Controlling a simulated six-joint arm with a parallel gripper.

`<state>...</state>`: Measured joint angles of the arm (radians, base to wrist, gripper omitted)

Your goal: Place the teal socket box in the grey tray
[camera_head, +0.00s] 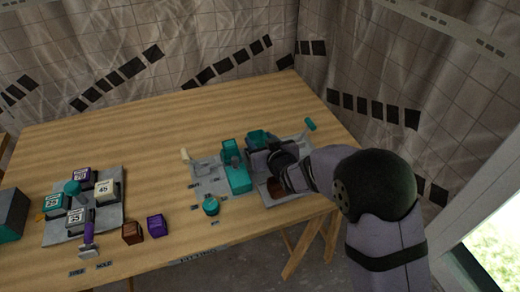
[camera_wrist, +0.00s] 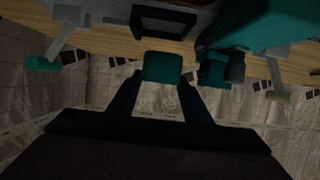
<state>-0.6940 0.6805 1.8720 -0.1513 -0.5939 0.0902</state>
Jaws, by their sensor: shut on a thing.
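My gripper (camera_wrist: 162,84) is shut on a teal box (camera_wrist: 162,68), which sits between its two fingertips in the wrist view. In the head view the held teal box (camera_head: 256,137) shows just beyond my gripper, above the right grey board, partly hidden by my wrist. Whether it touches anything below is unclear. A grey, tray-like board (camera_head: 110,222) lies at the table's left, carrying several labelled blocks and a teal knob. A second grey board (camera_head: 205,173) lies at the right under my arm. I cannot tell for certain which one is the tray.
A taller teal block (camera_head: 237,178) stands on the right board, with upright levers at its edges. A teal round knob (camera_head: 211,206) stands in front. A brown cube (camera_head: 132,232) and a purple cube (camera_head: 155,225) lie near the left board. The table's middle and back are clear.

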